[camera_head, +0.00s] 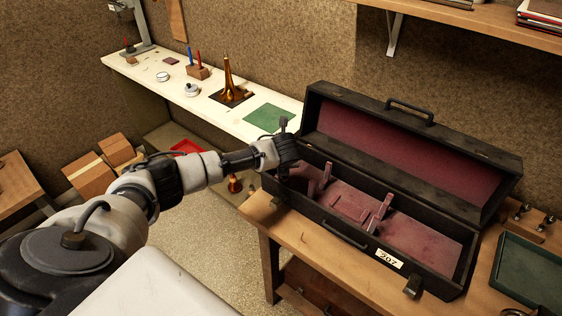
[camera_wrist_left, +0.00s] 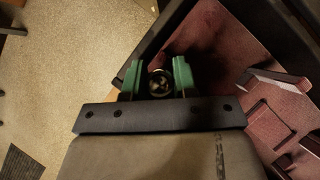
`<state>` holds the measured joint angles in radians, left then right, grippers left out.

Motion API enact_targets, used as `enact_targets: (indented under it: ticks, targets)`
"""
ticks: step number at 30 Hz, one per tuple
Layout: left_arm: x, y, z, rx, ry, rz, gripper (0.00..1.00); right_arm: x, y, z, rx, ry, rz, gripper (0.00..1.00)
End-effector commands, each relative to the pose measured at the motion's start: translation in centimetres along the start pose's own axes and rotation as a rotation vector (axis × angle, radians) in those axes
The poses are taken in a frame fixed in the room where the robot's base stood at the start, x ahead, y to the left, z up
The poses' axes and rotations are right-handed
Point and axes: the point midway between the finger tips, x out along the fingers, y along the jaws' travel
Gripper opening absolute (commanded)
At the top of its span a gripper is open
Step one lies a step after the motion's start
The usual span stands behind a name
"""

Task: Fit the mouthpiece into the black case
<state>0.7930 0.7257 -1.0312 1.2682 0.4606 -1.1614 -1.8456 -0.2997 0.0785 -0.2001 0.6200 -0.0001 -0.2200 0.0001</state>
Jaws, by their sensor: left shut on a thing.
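The black case (camera_head: 330,226) stands open on a wooden bench, its lid tilted back and its red lining showing. My left gripper (camera_head: 284,172) is at the left end of the case in the head view. In the left wrist view its green fingers (camera_wrist_left: 158,80) are shut on the mouthpiece (camera_wrist_left: 160,84), a small round dark metal piece seen end-on. The case's red interior (camera_wrist_left: 215,45) lies beyond and to the right of the fingers. The mouthpiece cannot be made out in the head view. I cannot tell whether it touches the case. My right gripper is not in view.
Red-lined dividers (camera_head: 378,213) stand up inside the case. The raised lid (camera_head: 400,150) stands behind. A green tray (camera_head: 530,272) is on the bench at right. A white shelf (camera_head: 215,103) at the back holds a brass horn part (camera_head: 229,82) and a green mat (camera_head: 269,118).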

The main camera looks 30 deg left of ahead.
Motion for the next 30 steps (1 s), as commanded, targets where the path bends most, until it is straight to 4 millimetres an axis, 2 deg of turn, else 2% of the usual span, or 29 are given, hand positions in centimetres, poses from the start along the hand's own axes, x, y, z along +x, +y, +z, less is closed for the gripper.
enact_targets:
  ticks: [13,14,19,20,30]
  targets:
    - [0.96,-0.05,-0.7,0.001,0.0,-0.001,0.07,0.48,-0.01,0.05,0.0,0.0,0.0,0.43]
    - [0.96,-0.05,-0.69,0.001,0.0,-0.001,0.29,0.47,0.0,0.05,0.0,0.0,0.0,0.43]
    - [0.91,-0.04,-0.65,0.001,0.0,-0.001,0.55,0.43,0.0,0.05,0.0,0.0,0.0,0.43]
    - [0.91,-0.03,-0.65,0.001,0.0,-0.001,0.57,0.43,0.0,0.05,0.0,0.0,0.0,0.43]
    - [0.53,0.08,-0.64,0.0,0.0,0.002,0.57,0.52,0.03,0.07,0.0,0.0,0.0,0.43]
